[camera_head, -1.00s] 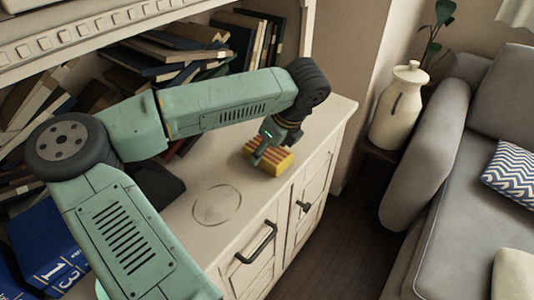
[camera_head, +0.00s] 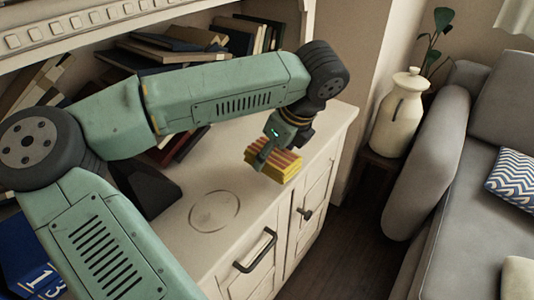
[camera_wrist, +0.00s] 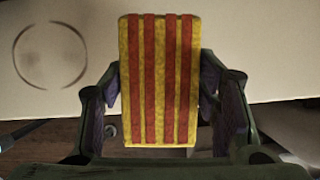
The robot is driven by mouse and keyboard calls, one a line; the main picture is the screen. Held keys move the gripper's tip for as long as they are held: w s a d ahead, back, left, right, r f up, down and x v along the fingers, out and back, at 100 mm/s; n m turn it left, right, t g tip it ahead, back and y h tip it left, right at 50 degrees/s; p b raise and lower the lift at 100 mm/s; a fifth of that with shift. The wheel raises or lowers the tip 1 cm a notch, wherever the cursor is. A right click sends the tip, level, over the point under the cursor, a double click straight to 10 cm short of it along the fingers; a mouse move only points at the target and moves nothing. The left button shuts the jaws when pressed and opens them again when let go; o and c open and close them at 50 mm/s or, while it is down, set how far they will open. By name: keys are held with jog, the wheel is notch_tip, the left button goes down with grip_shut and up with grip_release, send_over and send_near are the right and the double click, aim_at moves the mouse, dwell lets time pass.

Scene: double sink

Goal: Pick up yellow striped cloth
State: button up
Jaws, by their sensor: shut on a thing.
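The yellow striped cloth is a thick folded block with red stripes (camera_head: 274,163). In the head view it is in my gripper (camera_head: 268,150), over the right part of the cabinet top and slightly tilted. In the wrist view the cloth (camera_wrist: 160,80) fills the middle between my two fingers (camera_wrist: 162,118), which close on its left and right sides. Its underside is hidden.
The pale cabinet top (camera_head: 322,135) has a round ring mark (camera_head: 214,211) left of the cloth. Books (camera_head: 180,50) fill the shelf behind. A cream jar (camera_head: 400,115) stands to the right, beside a grey sofa (camera_head: 440,170). The cabinet front has dark handles (camera_head: 256,250).

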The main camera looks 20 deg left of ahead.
jog(key=s+d+r+b, duration=0.1)
jog(key=s+d+b, duration=0.2)
jog(key=s+d, duration=0.3)
jog(key=s, duration=0.4)
jog(key=shift+s+d, duration=0.1)
jog(key=o, duration=0.4)
jog(key=c, duration=0.4)
jog(key=shift+r, duration=0.1)
